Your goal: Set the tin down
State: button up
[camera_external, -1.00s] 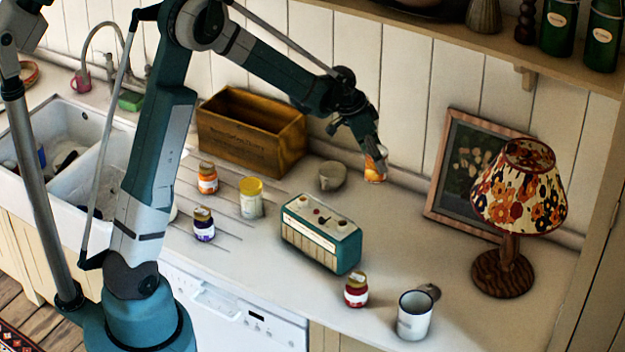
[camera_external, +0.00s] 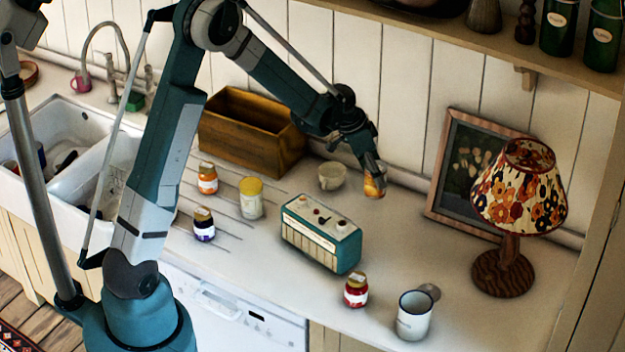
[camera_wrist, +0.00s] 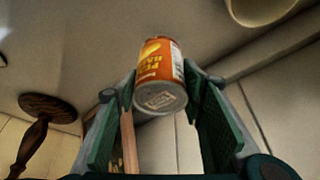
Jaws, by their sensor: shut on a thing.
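The tin (camera_external: 374,188) has an orange label and metal ends. In the outside view it is at the end of my gripper (camera_external: 371,172), near the wall at the back of the counter, right of a small pale bowl. The wrist view also shows the tin (camera_wrist: 158,72) between the two fingers of my gripper (camera_wrist: 160,85), with its metal end facing the camera. My gripper is shut on it. The counter (camera_external: 400,240) lies below. I cannot tell from these views whether the tin touches the counter.
The pale bowl (camera_external: 332,176) is left of the tin, and a teal radio (camera_external: 321,235) stands in front. A framed picture (camera_external: 470,170) and a floral lamp (camera_external: 519,200) are to the right. Counter between radio and lamp is clear.

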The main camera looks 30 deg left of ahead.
aim_at(375, 184)
jog(key=shift+f, duration=2)
jog(key=shift+f, duration=0.2)
jog(key=o, duration=1.1)
jog(key=shift+r, duration=0.25)
jog(key=shift+v, duration=5.95)
